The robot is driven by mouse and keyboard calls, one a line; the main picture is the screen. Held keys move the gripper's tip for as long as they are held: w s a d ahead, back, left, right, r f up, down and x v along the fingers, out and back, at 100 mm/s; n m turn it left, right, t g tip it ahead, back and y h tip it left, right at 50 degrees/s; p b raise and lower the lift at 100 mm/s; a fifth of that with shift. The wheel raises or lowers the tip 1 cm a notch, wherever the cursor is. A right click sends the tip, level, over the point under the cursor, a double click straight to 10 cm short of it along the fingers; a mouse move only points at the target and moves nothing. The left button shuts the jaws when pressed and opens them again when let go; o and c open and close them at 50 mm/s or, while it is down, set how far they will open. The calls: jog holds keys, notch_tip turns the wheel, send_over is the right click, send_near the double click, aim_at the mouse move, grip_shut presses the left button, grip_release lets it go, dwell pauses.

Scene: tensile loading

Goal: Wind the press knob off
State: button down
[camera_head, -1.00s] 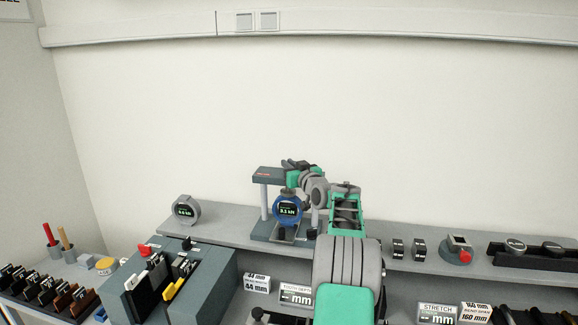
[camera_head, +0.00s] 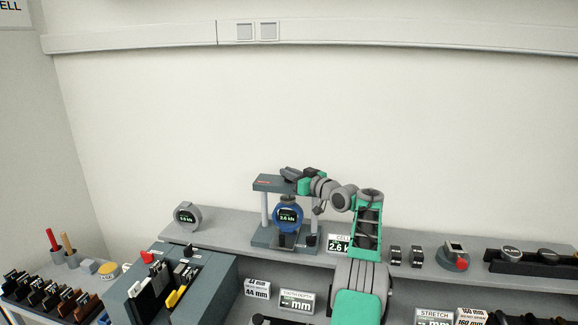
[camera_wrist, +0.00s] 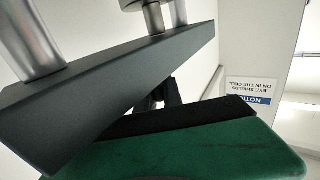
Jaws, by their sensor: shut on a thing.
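The press (camera_head: 264,208) stands on the back shelf, with a dark top beam on two light columns. A blue round gauge (camera_head: 288,217) sits inside it and reads about 2.6 kN. My gripper (camera_head: 290,173) is at the top of the press, shut at the beam's upper side. The press knob is hidden by my gripper, and I cannot make it out. In the wrist view the dark beam (camera_wrist: 105,95) and its metal columns cross the upper left. Dark finger parts show beyond the beam, partly hidden, above my gripper's green body.
A grey round gauge (camera_head: 187,215) stands left of the press. A readout sign (camera_head: 339,244) stands to its right, then small clamps and a box with a red button (camera_head: 461,264). A slotted rack (camera_head: 165,285) stands in front at left.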

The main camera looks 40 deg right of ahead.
jog(key=shift+r+y, duration=0.25)
jog(key=shift+y, duration=0.05)
jog(key=c, duration=1.5)
grip_release()
jog(key=shift+f, duration=0.2)
jog(key=s+b, duration=0.1)
jog(key=s, duration=0.1)
jog(key=s+b, duration=0.1)
jog(key=s, duration=0.1)
jog(key=s+b, duration=0.2)
jog(key=s, duration=0.1)
jog(key=shift+d+f, duration=0.15)
jog(key=shift+d, duration=0.1)
jog(key=shift+s, duration=0.4)
